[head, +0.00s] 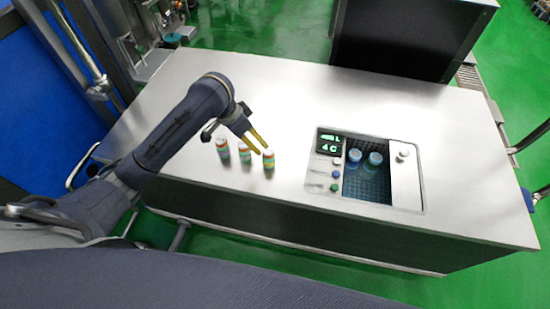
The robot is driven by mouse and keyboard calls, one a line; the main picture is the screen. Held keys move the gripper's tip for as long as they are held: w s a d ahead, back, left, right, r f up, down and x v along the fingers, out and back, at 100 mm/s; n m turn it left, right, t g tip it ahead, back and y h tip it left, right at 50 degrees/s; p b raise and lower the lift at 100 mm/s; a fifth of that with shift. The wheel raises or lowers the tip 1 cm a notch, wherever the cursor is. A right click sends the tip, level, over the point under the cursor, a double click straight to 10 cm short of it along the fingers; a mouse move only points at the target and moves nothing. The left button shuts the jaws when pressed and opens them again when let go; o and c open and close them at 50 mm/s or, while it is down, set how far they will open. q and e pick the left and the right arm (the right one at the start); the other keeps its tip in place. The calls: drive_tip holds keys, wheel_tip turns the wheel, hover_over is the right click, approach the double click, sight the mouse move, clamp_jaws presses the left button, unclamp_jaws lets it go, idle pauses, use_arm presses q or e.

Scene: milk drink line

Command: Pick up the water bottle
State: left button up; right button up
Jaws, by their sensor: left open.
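Three small bottles with red-orange, white and green bands stand upright in a row on the steel counter: a left one (222,149), a middle one (245,155) and a right one (269,160). I cannot tell from the labels which is the water bottle. My left gripper (258,146) is open. Its yellowish fingers point down and to the right, near the tops of the middle and right bottles. I cannot tell whether they touch. It holds nothing that I can see. My right gripper is not in view.
A sunken bay (370,187) in the counter (300,95) holds two blue containers (363,157). A panel with green signs (329,145) and knobs borders it. A dark box (400,40) stands behind. The counter behind the bottles is clear.

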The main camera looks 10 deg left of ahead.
sight(272, 158)
use_arm(q)
drive_tip(key=x, duration=1.7)
drive_tip(key=shift+s+d+f, duration=0.2)
drive_tip(key=shift+d, duration=0.15)
drive_tip(key=c, duration=1.4)
